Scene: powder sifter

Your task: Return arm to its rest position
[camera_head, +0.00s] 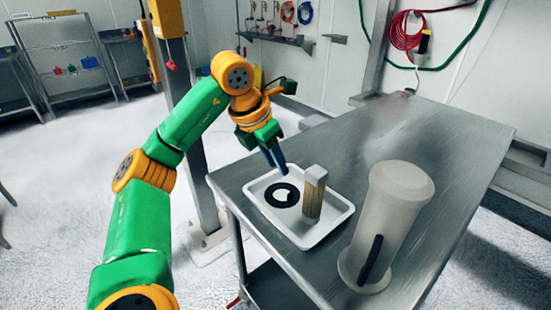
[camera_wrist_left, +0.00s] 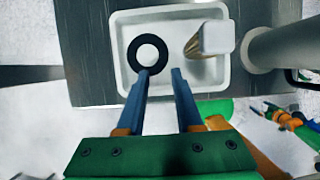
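My left arm reaches in from the left, bent at the elbow.
The white tray (camera_head: 254,186) sits on a metal table (camera_head: 430,130). A brush (camera_head: 314,195) with a pale block on top stands upright in it. A tall translucent cylinder (camera_head: 392,215) with a black handle stands right of the tray. The table's far part is clear.

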